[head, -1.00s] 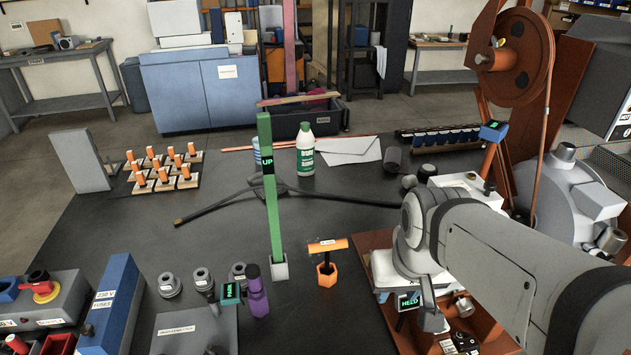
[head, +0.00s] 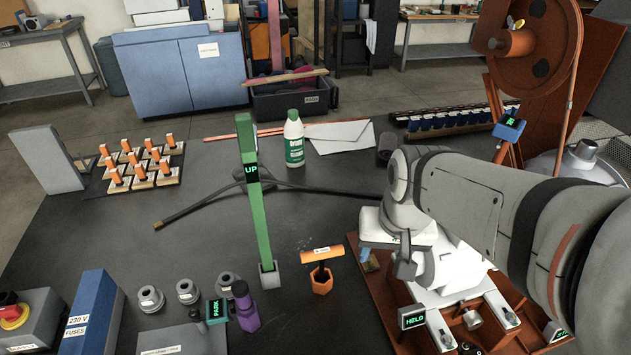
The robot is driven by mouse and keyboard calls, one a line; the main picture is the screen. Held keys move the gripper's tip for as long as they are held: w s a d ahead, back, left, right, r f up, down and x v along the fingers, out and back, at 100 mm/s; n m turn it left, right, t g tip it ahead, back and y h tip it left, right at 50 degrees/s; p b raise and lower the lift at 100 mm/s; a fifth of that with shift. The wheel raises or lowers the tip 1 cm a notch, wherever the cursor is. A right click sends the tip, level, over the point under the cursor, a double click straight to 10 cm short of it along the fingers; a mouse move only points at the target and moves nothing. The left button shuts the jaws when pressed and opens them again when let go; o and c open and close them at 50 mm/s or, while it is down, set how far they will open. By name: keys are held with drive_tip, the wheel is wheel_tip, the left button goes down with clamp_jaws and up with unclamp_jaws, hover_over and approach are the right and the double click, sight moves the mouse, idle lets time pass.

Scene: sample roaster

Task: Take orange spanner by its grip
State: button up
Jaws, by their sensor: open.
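The orange spanner (head: 321,277) stands upright on the dark bench, right of the green post. Its grip (head: 322,254) is a horizontal orange bar with a small white label, on a dark stem above an orange hexagonal foot. My gripper (head: 404,268) hangs at the end of my grey arm, to the right of the spanner and apart from it. It appears side-on, so the gap between its jaws is hard to see. It is open, and nothing shows in it.
A tall green post marked UP (head: 255,200) stands close left of the spanner. A purple piece (head: 244,308) and a PARK sign (head: 215,311) are further left. A HELD sign (head: 411,317) stands on the orange-brown base at right. A black cable (head: 200,205) crosses the bench behind.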

drive_tip(key=w+a+f+m+g+y+p, duration=0.1)
drive_tip(key=w+a+f+m, duration=0.15)
drive_tip(key=w, duration=0.25)
drive_tip(key=w+a+f+m+g+y+p, duration=0.1)
drive_tip(key=w+f+m, duration=0.1)
drive_tip(key=w+m, duration=0.2)
drive_tip(key=m+g+y+p, duration=0.1)
drive_tip(key=m+y+p, duration=0.15)
drive_tip(key=m, duration=0.55)
hover_over(324, 250)
drive_tip(key=d, duration=0.2)
drive_tip(key=shift+n+h, duration=0.25)
wheel_tip(324, 250, down, 9)
drive_tip(key=shift+w+a+f, duration=0.1)
drive_tip(key=shift+a+f, duration=0.1)
drive_tip(key=shift+f, duration=0.2)
drive_tip(key=x, duration=0.5)
drive_tip(key=d+x, duration=0.1)
drive_tip(key=x, duration=0.1)
drive_tip(key=shift+w+a+f, duration=0.15)
drive_tip(key=shift+a+f, duration=0.05)
drive_tip(key=shift+f, duration=0.3)
clamp_jaws()
